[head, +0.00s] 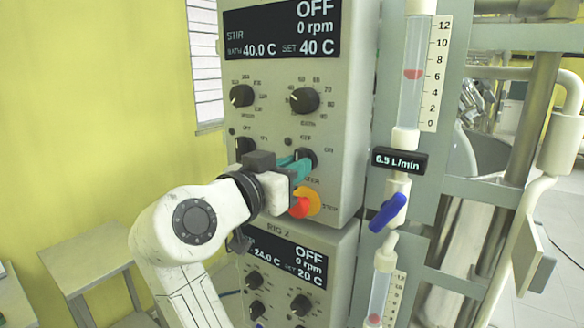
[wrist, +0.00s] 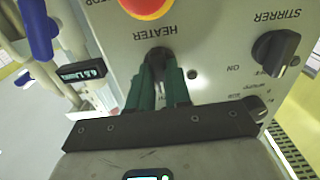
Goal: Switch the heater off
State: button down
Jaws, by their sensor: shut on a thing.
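The heater knob (head: 307,157) is a black rotary switch at the lower right of the upper control panel (head: 345,120). It also shows in the wrist view (wrist: 159,58), beneath the upside-down HEATER label. My gripper (head: 300,166) has teal fingers and is shut on this knob. The fingers hide most of the knob, so its exact pointing direction cannot be told. The upper display (head: 282,30) reads OFF, 0 rpm, bath 40.0 C and set 40 C.
A red stop button (head: 300,207) on a yellow surround sits just below my gripper. The stirrer knob (wrist: 275,50) is beside the heater knob. A second panel, RIG 2 (head: 290,235), is below. A flow meter with a blue valve handle (head: 388,212) stands to the right.

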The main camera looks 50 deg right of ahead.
jog(key=c, duration=1.1)
grip_release()
jog(key=shift+o, duration=0.2)
jog(key=shift+a, duration=0.1)
jog(key=a+b, duration=0.3)
jog(key=a, duration=0.7)
jog(key=shift+s+a, duration=0.15)
jog(key=shift+a, duration=0.2)
